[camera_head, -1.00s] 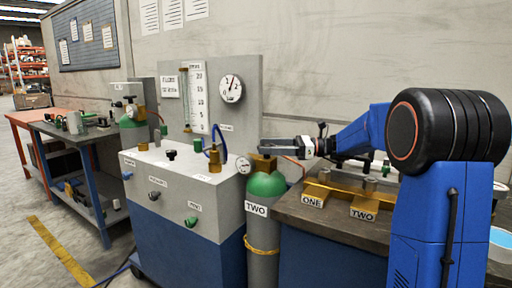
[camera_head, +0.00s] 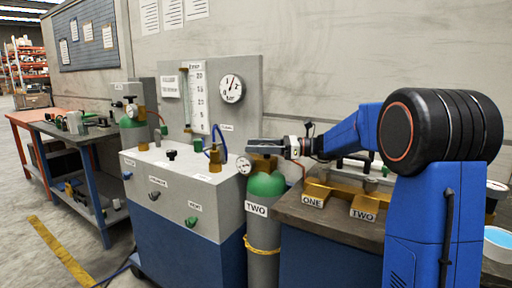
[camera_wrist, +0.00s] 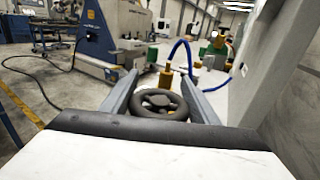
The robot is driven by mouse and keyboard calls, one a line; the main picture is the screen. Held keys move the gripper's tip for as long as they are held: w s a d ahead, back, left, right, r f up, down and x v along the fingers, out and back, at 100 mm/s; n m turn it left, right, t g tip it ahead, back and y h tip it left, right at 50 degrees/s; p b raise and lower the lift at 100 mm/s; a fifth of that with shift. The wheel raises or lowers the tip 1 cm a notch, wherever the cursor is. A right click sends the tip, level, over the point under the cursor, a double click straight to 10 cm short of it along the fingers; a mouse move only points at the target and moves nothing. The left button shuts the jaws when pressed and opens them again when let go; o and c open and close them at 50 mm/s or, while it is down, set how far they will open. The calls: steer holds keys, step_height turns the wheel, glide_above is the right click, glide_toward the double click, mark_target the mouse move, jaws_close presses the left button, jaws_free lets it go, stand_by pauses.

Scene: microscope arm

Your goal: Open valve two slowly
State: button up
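The cylinder labelled TWO (camera_head: 262,228) has a green shoulder, a brass valve block and a small gauge (camera_head: 243,165). Its black handwheel (camera_wrist: 160,104) is clear in the wrist view, but my gripper hides it in the head view. My gripper (camera_head: 262,146) is level above the brass valve, reaching in from the right. In the wrist view my two fingers (camera_wrist: 158,85) are spread, one on each side of the wheel. They look very close to its rim; I cannot tell whether they touch it.
A grey and blue flow cabinet (camera_head: 185,195) with knobs and a blue hose (camera_head: 212,146) stands left of the cylinder. A dark bench (camera_head: 320,220) with brass blocks marked ONE (camera_head: 313,200) and TWO (camera_head: 363,214) is at right. A wall is behind.

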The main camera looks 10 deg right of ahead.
steer(key=n+g, duration=0.1)
steer(key=g, duration=0.1)
steer(key=s+n+g, duration=0.1)
steer(key=n+g, duration=0.1)
steer(key=g, duration=0.1)
steer(key=shift+a+y, duration=0.1)
steer(key=shift+y, duration=0.2)
steer(key=shift+s+n+g, duration=0.25)
steer(key=shift+n+g, duration=0.4)
steer(key=shift+g, duration=0.3)
steer(key=shift+s+n+g, duration=0.2)
steer(key=shift+n+g, duration=0.45)
steer(key=shift+g, duration=0.3)
steer(key=o, duration=1.1)
step_height(320, 180, up, 10)
